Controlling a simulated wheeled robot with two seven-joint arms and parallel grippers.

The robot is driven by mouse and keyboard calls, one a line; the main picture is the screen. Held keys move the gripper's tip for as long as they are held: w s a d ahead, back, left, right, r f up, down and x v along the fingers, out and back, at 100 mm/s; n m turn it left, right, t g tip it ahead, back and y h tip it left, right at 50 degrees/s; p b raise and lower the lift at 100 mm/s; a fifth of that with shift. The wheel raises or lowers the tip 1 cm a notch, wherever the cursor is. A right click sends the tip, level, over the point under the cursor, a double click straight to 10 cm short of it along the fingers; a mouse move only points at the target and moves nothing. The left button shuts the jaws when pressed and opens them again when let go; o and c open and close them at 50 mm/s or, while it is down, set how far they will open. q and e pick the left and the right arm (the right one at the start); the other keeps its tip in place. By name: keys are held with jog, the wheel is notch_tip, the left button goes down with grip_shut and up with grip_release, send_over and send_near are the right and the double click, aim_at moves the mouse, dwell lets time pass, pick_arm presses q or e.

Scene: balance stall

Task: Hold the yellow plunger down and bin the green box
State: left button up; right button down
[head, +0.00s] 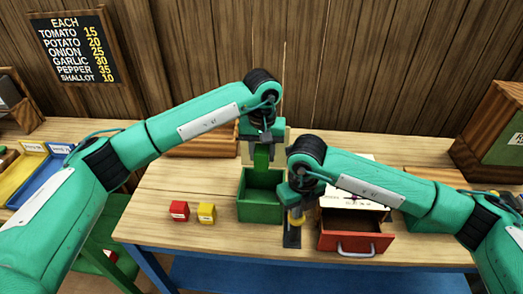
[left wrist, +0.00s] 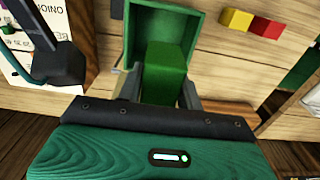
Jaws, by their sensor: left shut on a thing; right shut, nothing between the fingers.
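My left gripper (head: 263,140) is shut on the green box (head: 263,158) and holds it over the open green bin (head: 273,214). In the left wrist view, the green box (left wrist: 165,72) sits between the two fingers, with the bin's wall (left wrist: 196,25) beyond it. The box's lower end is over or just inside the bin mouth; I cannot tell which. My right gripper (head: 296,202) is shut and empty, pointing down on top of the yellow plunger (head: 296,217). The plunger stands on a dark base (head: 292,238) just right of the bin. The gripper partly hides the plunger.
A red block (head: 179,210) and a yellow block (head: 206,213) stand left of the bin. A red drawer (head: 352,243) is open toward the front, right of the plunger. Yellow and blue trays (head: 30,172) lie at the far left.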

pick_arm(q)
jog(key=shift+w+f, duration=0.15)
jog(key=shift+f, duration=0.05)
jog(key=o, duration=1.1)
jog(key=shift+r, duration=0.1)
notch_tip(320, 180, up, 12)
jog(key=shift+f, duration=0.1)
jog(key=shift+r+p, duration=1.65)
jog(key=shift+p, duration=0.05)
pick_arm(e)
notch_tip(320, 180, up, 10)
